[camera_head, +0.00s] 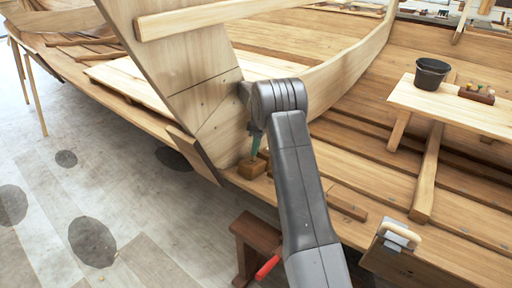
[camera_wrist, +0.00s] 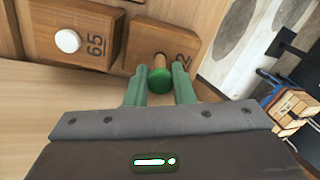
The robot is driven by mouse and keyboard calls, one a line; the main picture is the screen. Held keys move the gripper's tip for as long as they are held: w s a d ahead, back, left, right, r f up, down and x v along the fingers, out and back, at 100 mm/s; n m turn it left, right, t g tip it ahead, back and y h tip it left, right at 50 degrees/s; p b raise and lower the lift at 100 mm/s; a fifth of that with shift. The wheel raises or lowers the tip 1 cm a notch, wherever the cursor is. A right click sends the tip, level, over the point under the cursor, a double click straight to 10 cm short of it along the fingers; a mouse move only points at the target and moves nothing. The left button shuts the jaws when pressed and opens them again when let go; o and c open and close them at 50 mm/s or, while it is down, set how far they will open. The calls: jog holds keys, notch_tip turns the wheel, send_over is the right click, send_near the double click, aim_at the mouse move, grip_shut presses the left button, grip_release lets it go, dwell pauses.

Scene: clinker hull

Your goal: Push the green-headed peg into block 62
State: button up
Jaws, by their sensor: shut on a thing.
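In the wrist view, the green-headed peg (camera_wrist: 160,79) is between the two green fingers of my gripper (camera_wrist: 160,78), which is shut on it. Its pale wooden shaft points away from me toward block 62 (camera_wrist: 186,36), at a dark hole in its face. I cannot tell how deep the tip is. Only the "2" of the block's number shows, beside the right finger. In the head view, my gripper (camera_head: 256,143) points down at a small wooden block (camera_head: 250,168) at the hull's edge; its number cannot be read.
In the head view, a bench (camera_head: 450,107) holds a dark bucket (camera_head: 431,76) and a small peg rack (camera_head: 477,94). A tall plank (camera_head: 185,60) rises close beside my arm.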

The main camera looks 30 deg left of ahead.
jog(key=shift+b+x, duration=0.45)
jog(key=shift+x, duration=0.5)
jog(key=o, duration=1)
jog(key=shift+f, duration=0.1)
jog(key=shift+r, duration=0.2)
jog(key=p+v, duration=0.6)
jog(key=v, duration=0.1)
jog(key=shift+w+r+p, duration=0.1)
jog(key=shift+r+p, duration=0.2)
jog(key=shift+r, duration=0.1)
